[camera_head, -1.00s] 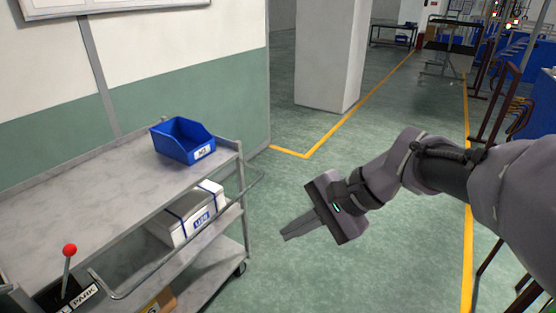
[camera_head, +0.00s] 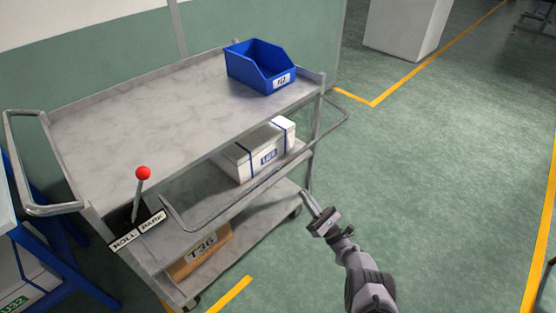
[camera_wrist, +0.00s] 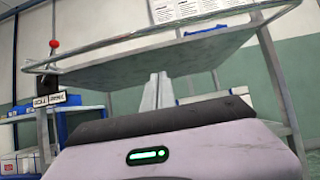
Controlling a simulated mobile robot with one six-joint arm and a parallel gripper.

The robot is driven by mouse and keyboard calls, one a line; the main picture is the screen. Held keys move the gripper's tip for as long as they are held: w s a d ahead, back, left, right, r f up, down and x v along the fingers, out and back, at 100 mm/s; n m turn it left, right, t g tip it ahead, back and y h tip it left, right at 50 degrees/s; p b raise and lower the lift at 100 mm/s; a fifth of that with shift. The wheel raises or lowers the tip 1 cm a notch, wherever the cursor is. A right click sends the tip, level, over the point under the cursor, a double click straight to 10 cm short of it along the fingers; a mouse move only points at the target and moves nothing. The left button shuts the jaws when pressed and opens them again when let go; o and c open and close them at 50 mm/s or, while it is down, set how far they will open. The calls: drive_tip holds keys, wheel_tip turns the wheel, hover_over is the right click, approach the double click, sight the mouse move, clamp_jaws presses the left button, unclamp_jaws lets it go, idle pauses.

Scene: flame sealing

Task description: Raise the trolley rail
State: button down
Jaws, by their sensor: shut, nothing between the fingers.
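The trolley (camera_head: 140,105) is a grey metal cart with several shelves, left of centre in the head view. Its thin bent-tube rail (camera_head: 265,180) runs along the near long side, standing out from the trolley at or below top-shelf height. The rail also crosses the upper part of the wrist view (camera_wrist: 150,36). My gripper (camera_head: 308,199) is shut and empty, beside the trolley's near side, below the rail's right half in the head view. Its fingers (camera_wrist: 157,92) point toward the trolley in the wrist view. I see no contact with the rail.
A red-knobbed lever (camera_head: 142,173) stands by a ROLL/PARK plate (camera_head: 138,231) at the trolley's near-left corner. A blue bin (camera_head: 250,70) sits on top; a white box (camera_head: 240,165) and a cardboard box (camera_head: 183,268) sit on lower shelves. Floor at right is clear.

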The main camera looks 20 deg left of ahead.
drive_tip(key=w+a+r, duration=0.2)
drive_tip(key=a+r, duration=0.3)
drive_tip(key=r, duration=0.4)
drive_tip(key=shift+a+r, duration=0.15)
drive_tip(key=shift+r, duration=0.15)
drive_tip(key=shift+w, duration=0.1)
